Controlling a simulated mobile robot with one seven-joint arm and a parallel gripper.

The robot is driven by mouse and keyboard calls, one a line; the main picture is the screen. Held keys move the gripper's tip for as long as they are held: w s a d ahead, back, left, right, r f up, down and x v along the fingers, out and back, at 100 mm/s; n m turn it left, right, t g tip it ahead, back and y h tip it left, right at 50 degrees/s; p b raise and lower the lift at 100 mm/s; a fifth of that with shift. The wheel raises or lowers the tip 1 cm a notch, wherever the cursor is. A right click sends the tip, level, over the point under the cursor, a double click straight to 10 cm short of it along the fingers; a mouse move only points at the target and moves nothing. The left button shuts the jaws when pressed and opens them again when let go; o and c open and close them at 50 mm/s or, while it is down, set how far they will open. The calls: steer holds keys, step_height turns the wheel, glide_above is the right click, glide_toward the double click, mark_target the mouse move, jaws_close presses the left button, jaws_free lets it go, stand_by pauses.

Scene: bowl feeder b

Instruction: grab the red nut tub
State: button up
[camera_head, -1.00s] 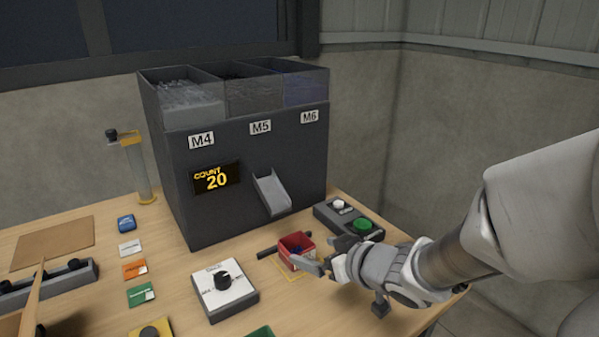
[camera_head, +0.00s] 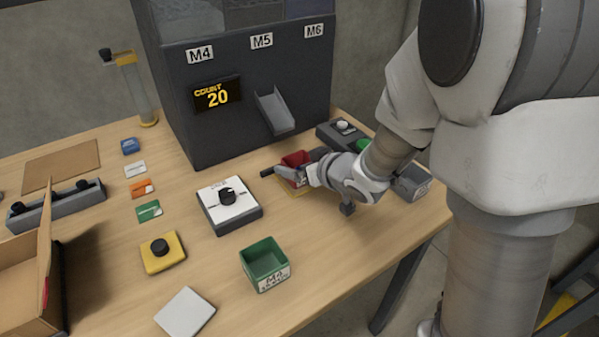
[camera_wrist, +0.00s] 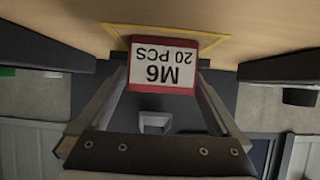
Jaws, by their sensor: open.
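The red nut tub (camera_head: 294,160) stands on the table below the chute of the feeder, partly hidden by my gripper (camera_head: 303,172). In the wrist view the red tub (camera_wrist: 163,88) shows its white label, upside down, reading "M6 20 PCS". My gripper (camera_wrist: 163,78) is open there, with one finger toward each side of the tub. I cannot tell whether either finger touches it. The tub's contents are hidden now.
The dark feeder (camera_head: 240,125) with its chute (camera_head: 275,110) rises behind the tub; its display reads 20. A dial box (camera_head: 229,207) is to the left, a button box (camera_head: 340,133) behind right. A green tub (camera_head: 264,264) stands in front. Bare table lies between.

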steer(key=c, duration=1.2)
steer(key=shift+r, duration=0.1)
